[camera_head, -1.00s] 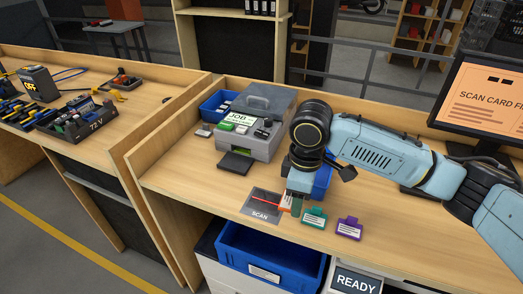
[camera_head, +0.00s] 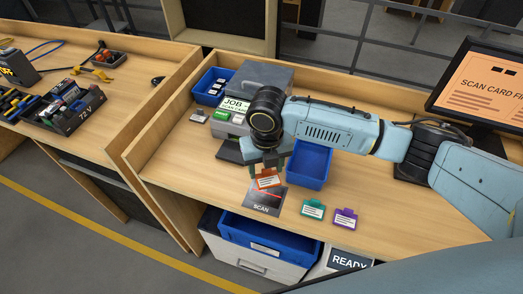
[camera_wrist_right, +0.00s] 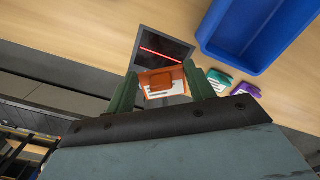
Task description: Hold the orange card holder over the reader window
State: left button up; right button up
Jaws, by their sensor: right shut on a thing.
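The orange card holder (camera_head: 268,180) has a white label and is held in my right gripper (camera_head: 267,168), whose fingers are shut on its two sides. It appears raised over the far part of the dark reader plate marked SCAN (camera_head: 262,203). In the right wrist view, the orange card holder (camera_wrist_right: 160,84) sits between the green fingers of the right gripper (camera_wrist_right: 163,80). It covers the near part of the reader window (camera_wrist_right: 162,48), whose red line shows uncovered beyond it. The exact height above the window is hard to tell. My left gripper is not in view.
A teal card holder (camera_head: 313,209) and a purple one (camera_head: 345,218) lie right of the reader. An open blue bin (camera_head: 309,165) stands behind them. The monitor (camera_head: 482,85) shows SCAN CARD text. A READY sign (camera_head: 349,261) is below the desk's front edge.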

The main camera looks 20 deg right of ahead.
aim_at(264, 180)
jog(key=shift+w+a+f+n, duration=0.1)
jog(key=shift+w+a+n, duration=0.1)
jog(key=shift+n, duration=0.7)
notch_tip(264, 180, down, 6)
jog(key=b, duration=0.6)
jog(key=shift+s+f+b, duration=0.1)
jog(key=shift+b, duration=0.3)
notch_tip(264, 180, up, 6)
jog(key=p, duration=0.7)
